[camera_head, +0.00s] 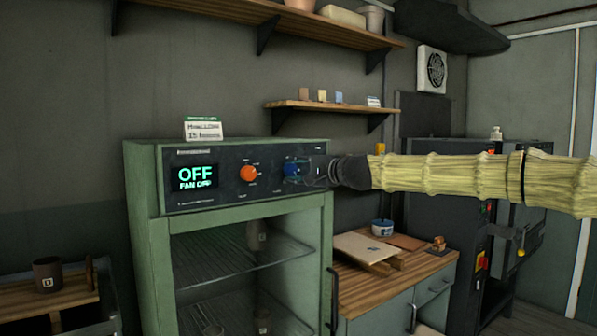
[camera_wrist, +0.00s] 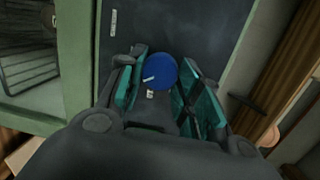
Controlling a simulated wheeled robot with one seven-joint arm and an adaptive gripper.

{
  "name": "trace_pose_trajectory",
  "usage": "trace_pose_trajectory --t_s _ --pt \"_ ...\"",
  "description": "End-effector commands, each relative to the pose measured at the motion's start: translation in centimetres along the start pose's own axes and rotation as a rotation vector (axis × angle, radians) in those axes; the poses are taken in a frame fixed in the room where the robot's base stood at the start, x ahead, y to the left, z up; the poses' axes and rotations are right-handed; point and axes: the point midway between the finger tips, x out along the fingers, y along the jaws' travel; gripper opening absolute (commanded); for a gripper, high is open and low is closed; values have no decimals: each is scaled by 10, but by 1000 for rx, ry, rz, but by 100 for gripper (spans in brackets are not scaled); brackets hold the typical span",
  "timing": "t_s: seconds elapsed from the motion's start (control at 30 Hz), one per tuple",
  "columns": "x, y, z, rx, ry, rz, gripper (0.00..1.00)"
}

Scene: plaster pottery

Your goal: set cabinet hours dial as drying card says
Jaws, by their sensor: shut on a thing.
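The green drying cabinet (camera_head: 143,190) has a dark control panel with a lit display (camera_head: 195,177) reading "OFF" and "FAN OFF". An orange dial (camera_head: 248,173) sits in the panel's middle. A blue dial (camera_head: 291,169) sits at its right; it also shows in the wrist view (camera_wrist: 153,72) with a white pointer mark toward its left. My gripper (camera_wrist: 157,85) is shut on the blue dial, one teal-padded finger on each side. In the head view my gripper partly hides the dial's scale. The drying card (camera_head: 203,130) stands on the cabinet top; its handwriting is too small to read surely.
A shelf (camera_head: 330,107) with small sample tiles hangs right of the cabinet, and a longer shelf (camera_head: 270,20) runs above. A wooden-topped bench (camera_head: 375,285) stands at the right. A dark mug (camera_head: 47,274) stands at the left.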

Motion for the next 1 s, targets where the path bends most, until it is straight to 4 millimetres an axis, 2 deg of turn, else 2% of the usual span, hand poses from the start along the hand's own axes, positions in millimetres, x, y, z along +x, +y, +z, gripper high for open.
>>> trace_pose_trajectory --t_s 0.57,0.6,0.7,1.0 --pt "0 -1 0 7 0 -2 10" --pt "0 -1 0 7 0 -2 40" --pt "0 -1 0 7 0 -2 57" --pt "0 0 0 7 -1 -1 57"
